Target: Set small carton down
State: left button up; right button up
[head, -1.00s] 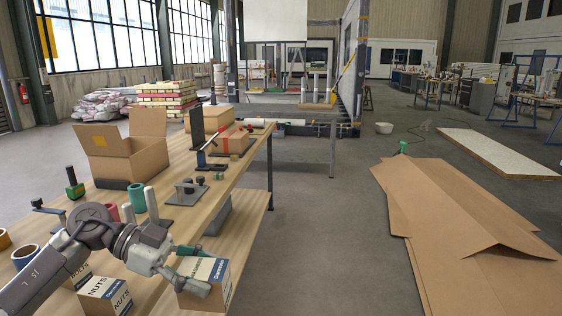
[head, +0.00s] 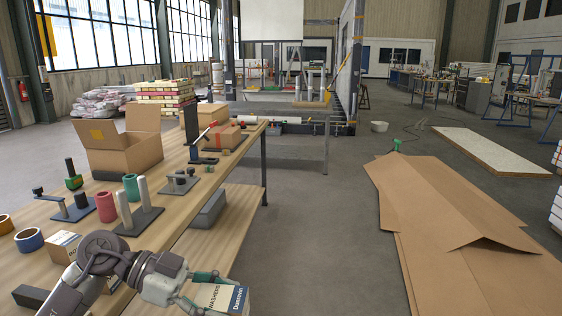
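The small carton (head: 228,298) is white and blue on top with the word WASHERS, at the bottom edge of the head view. My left gripper (head: 204,290) has its fingers on the carton, one along the far side and one along the near side. The carton's lower part is cut off by the frame. It appears to the right of the near part of the wooden workbench (head: 190,215); whether anything supports it cannot be seen. My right gripper is not in view.
Another carton (head: 64,243) stands on the bench, partly behind my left arm. A pink cylinder (head: 105,207), a teal cylinder (head: 131,187) and a plate with two posts (head: 145,215) stand nearby. An open cardboard box (head: 120,150) is farther back. Flattened cardboard (head: 440,225) lies right.

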pick_arm(q)
jog(key=shift+s+f+n+t, duration=0.7)
jog(key=shift+s+f+t, duration=0.2)
jog(key=shift+s+f, duration=0.2)
jog(key=s+a+f+n+t+y, duration=0.2)
jog(key=s+a+f+n+t, duration=0.2)
jog(key=a, duration=0.5)
jog(key=shift+f+n+t+y, duration=0.3)
jog(key=shift+f+n+t, duration=1)
jog(key=shift+f+t, duration=0.4)
